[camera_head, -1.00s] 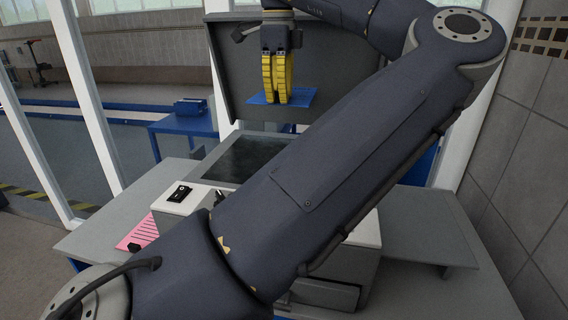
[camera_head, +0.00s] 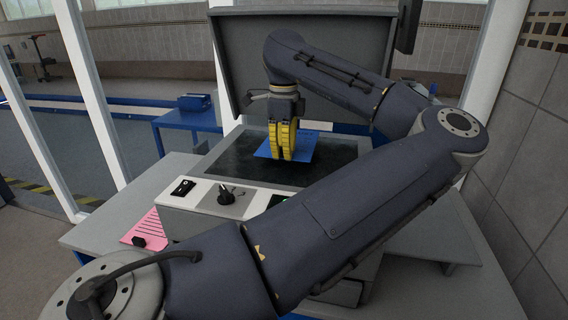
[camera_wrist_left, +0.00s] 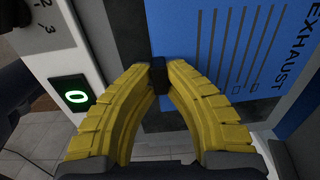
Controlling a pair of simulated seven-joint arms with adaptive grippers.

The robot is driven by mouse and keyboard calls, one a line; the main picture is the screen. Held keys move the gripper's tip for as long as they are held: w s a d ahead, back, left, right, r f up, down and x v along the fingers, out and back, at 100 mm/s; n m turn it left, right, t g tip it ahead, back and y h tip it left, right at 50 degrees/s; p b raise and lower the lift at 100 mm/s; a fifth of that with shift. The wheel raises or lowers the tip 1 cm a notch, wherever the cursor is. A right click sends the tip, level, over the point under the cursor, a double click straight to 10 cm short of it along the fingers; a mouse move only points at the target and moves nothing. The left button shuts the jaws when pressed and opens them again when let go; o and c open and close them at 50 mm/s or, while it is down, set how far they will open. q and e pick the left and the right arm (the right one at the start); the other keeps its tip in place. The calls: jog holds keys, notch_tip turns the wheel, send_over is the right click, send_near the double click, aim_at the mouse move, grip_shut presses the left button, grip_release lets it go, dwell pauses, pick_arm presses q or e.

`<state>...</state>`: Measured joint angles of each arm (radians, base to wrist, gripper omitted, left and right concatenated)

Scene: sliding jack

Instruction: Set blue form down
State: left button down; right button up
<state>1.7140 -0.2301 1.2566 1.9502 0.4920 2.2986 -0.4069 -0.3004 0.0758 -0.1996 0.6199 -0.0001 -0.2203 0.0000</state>
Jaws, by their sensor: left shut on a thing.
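The blue form (camera_head: 304,145) is at the dark glass (camera_head: 232,160) of the grey machine. I cannot tell whether it touches the glass. My left gripper (camera_head: 283,157) has yellow fingers pointing down and is shut on the form's small black grip. In the left wrist view the fingertips (camera_wrist_left: 158,70) close on this black grip (camera_wrist_left: 158,75), and the form (camera_wrist_left: 195,45) shows printed lines, boxes and the word EXHAUST. The fingers hide part of the form. My right gripper is not in view.
The machine's raised lid (camera_head: 320,45) stands behind the glass. Its white front panel (camera_head: 210,197) has a black switch (camera_head: 183,187) and a knob (camera_head: 226,196). A pink form (camera_head: 146,229) with a black grip lies on the grey table (camera_head: 110,222). A green-lit display (camera_wrist_left: 76,97) shows in the wrist view.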

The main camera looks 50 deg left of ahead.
aim_at(284, 172)
pick_arm(q)
jog(key=shift+f, duration=1.85)
jog(key=c, duration=1.5)
grip_release()
jog(key=shift+r, duration=0.15)
jog(key=r, duration=1.1)
jog(key=shift+s+d+r, duration=0.1)
jog(key=shift+s+r, duration=0.1)
jog(key=shift+r, duration=0.2)
